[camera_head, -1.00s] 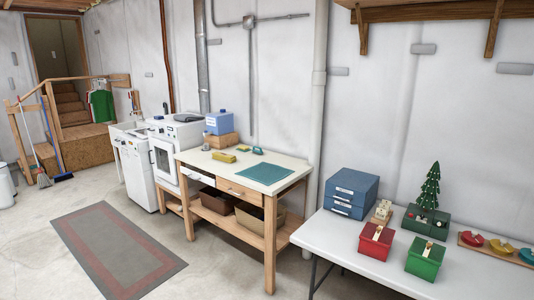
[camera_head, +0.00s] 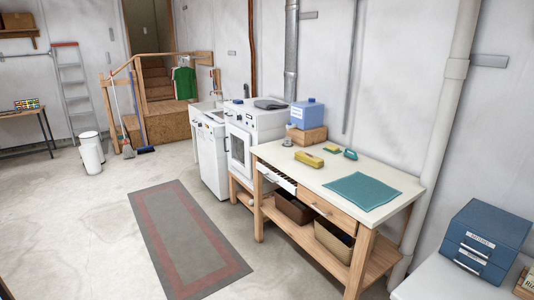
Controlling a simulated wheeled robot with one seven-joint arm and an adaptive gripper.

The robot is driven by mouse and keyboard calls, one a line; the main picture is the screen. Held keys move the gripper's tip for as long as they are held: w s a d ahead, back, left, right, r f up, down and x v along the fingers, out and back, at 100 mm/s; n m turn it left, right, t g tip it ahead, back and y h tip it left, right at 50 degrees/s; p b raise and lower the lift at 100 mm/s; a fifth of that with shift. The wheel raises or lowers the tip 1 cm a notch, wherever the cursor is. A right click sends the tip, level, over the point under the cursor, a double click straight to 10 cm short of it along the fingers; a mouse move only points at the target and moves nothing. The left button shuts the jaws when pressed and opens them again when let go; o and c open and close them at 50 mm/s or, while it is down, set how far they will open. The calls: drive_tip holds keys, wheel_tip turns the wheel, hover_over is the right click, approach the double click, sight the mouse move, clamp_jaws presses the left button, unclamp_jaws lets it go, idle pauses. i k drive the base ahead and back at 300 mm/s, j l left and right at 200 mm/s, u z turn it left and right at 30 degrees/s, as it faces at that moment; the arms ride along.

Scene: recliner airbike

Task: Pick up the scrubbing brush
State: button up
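A small teal item (camera_head: 350,154) with a raised, handle-like top lies on the white top of the wooden workbench (camera_head: 400,190), near the wall. It looks like the scrubbing brush, but it is too small to be sure. A small yellow-green piece, perhaps a sponge (camera_head: 332,149), lies just left of it. A longer yellow block (camera_head: 309,159) lies further left. A teal mat (camera_head: 362,191) lies flat at the right of the bench top. My gripper is not in view.
A blue container (camera_head: 307,114) sits on a wooden box behind the bench's left end. White appliances (camera_head: 213,160) stand beyond. A white table (camera_head: 440,285) with blue drawers (camera_head: 486,241) is at lower right. Open floor with a grey-red rug (camera_head: 185,240) lies left of the bench.

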sight(349, 156)
drive_tip(key=i+j+u, duration=0.1)
drive_tip(key=i+u, duration=0.15)
drive_tip(key=i, duration=0.85)
drive_tip(key=i+l+u, duration=0.15)
drive_tip(key=i+u, duration=0.15)
drive_tip(key=i, duration=0.85)
drive_tip(key=i+z, duration=0.4)
drive_tip(key=i, duration=0.2)
drive_tip(key=i+j+z, duration=0.2)
drive_tip(key=i+z, duration=0.25)
drive_tip(key=i, duration=0.15)
drive_tip(key=i+l+z, duration=0.1)
drive_tip(key=i+z, duration=0.75)
